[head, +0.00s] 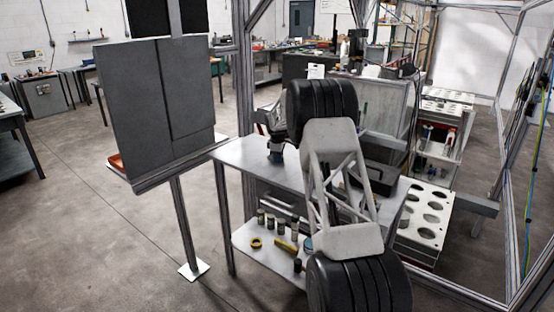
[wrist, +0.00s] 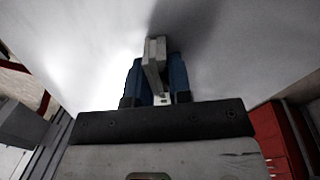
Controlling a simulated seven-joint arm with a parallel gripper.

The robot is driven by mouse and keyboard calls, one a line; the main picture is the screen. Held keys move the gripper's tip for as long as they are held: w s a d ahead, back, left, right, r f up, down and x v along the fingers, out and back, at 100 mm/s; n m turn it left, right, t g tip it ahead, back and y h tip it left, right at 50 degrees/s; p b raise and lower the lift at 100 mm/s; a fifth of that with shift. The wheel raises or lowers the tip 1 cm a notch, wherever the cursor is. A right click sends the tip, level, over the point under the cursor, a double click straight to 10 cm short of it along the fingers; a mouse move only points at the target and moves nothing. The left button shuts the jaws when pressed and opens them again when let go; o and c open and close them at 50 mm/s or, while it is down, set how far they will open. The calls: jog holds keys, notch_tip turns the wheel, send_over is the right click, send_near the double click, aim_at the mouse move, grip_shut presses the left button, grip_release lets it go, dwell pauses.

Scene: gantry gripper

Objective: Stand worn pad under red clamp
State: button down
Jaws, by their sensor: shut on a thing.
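In the wrist view my gripper (wrist: 156,62) has its two blue fingers shut on a narrow grey slab, the worn pad (wrist: 153,50), which stands on edge between them and sticks out past the tips. A pale grey surface lies beyond it; I cannot tell whether the pad touches it. A red block (wrist: 284,140) with dark edges is at the right of the wrist view, apart from the pad; it may be the red clamp, only partly in frame. In the head view my gripper (head: 276,152) is low over the grey table; the pad is too small to make out there.
A dark panel (head: 150,105) on a post stands left of the table. A rack with round holes (head: 427,215) stands at right. My arm hides much of the tabletop.

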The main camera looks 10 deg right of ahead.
jog(key=shift+r, duration=0.1)
notch_tip(320, 180, up, 10)
dwell(0.6)
dwell(0.5)
jog(key=s+d+m+g, duration=0.1)
jog(key=s+d+m, duration=0.3)
jog(key=s+d, duration=1.2)
jog(key=shift+s+d+y, duration=0.25)
jog(key=shift+d+y, duration=0.05)
jog(key=shift+d, duration=0.45)
jog(key=shift+f, duration=3.05)
